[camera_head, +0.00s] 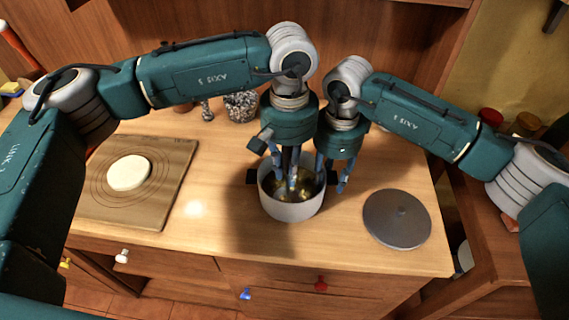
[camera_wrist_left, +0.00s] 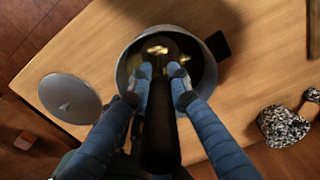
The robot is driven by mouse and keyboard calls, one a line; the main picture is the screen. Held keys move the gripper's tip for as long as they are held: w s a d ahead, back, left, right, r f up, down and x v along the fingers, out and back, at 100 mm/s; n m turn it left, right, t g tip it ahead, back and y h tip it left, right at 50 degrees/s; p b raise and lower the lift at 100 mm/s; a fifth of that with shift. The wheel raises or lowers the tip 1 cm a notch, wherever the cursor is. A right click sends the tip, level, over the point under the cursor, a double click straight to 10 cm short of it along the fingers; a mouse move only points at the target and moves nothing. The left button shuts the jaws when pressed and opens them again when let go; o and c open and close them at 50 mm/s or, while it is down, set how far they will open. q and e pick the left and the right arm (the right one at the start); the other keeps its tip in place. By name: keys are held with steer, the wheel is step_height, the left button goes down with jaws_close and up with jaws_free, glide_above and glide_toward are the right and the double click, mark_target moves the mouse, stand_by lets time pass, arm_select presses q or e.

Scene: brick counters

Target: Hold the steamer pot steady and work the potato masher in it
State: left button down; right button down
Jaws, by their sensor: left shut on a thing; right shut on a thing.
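The steamer pot (camera_head: 292,211), pale grey outside, stands on the wooden counter near the middle, with yellowish pieces inside. It also shows in the left wrist view (camera_wrist_left: 125,78), with a dark side handle. My left gripper (camera_head: 291,182) is above the pot's opening, shut on the potato masher. The masher's dark handle (camera_wrist_left: 160,135) runs down between the blue fingers into the pot; its head is mostly hidden. My right gripper (camera_head: 332,178) is at the pot's right side, fingers down and shut on the pot there; the exact contact is partly hidden.
A grey round lid (camera_head: 397,222) lies right of the pot. A wooden board (camera_head: 168,205) with a pale round disc (camera_head: 129,173) lies to the left. A speckled container (camera_head: 241,106) stands behind. Counter in front of the board and pot is clear.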

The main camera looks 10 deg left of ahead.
arm_select(q)
steer(key=shift+f, duration=0.1)
stand_by(0.4)
steer(key=shift+f, duration=0.95)
steer(key=shift+r, duration=1.05)
steer(key=shift+f, duration=0.15)
steer(key=shift+f, duration=0.85)
steer(key=shift+r, duration=1)
